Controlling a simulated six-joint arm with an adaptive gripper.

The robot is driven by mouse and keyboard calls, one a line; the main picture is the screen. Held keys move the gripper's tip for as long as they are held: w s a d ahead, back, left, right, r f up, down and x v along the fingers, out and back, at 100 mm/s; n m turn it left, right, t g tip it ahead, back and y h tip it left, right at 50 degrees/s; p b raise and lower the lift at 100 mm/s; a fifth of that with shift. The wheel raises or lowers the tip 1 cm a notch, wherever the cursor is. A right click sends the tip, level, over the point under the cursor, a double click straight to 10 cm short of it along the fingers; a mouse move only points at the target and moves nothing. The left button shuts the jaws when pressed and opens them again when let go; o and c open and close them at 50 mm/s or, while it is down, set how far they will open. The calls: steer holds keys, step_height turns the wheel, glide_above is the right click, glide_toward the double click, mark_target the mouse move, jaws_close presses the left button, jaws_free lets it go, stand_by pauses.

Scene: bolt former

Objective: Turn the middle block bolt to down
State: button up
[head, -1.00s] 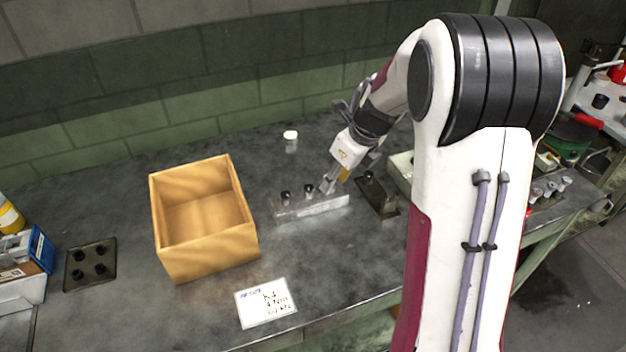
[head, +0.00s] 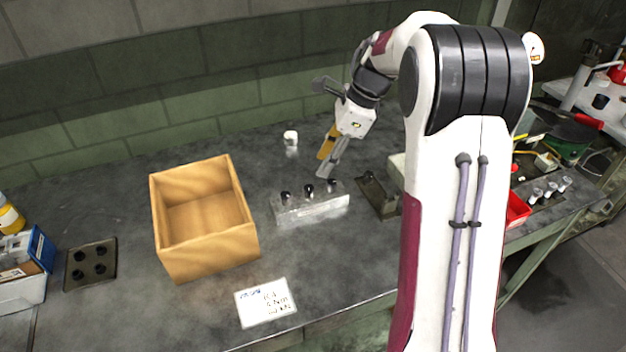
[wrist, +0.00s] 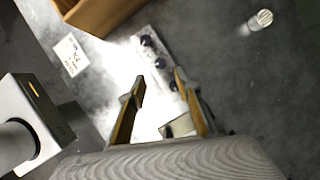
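The metal block (head: 312,207) stands on the bench right of the wooden box, with three black-headed bolts in a row along its top. The middle block bolt (head: 308,189) sits between the left bolt (head: 286,195) and the right bolt (head: 331,183). My gripper (head: 323,167) is above and behind the block, near its right end, and clear of the bolts. In the wrist view its fingers (wrist: 160,84) are spread with nothing held. The block (wrist: 150,50) and its bolts show beyond the fingertips there; the bolt nearest the right finger is partly covered.
A wooden box (head: 245,225) is left of the block. A white-capped cylinder (head: 291,139) stands behind it. A dark fixture (head: 379,196) is close to the right, a white card (head: 266,302) in front. A dark plate (head: 90,265) lies far left.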

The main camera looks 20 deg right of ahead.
mark_target(309, 187)
steer(key=shift+f, duration=0.1)
steer(key=shift+x, duration=3.8)
steer(key=shift+a, duration=0.1)
jaws_close()
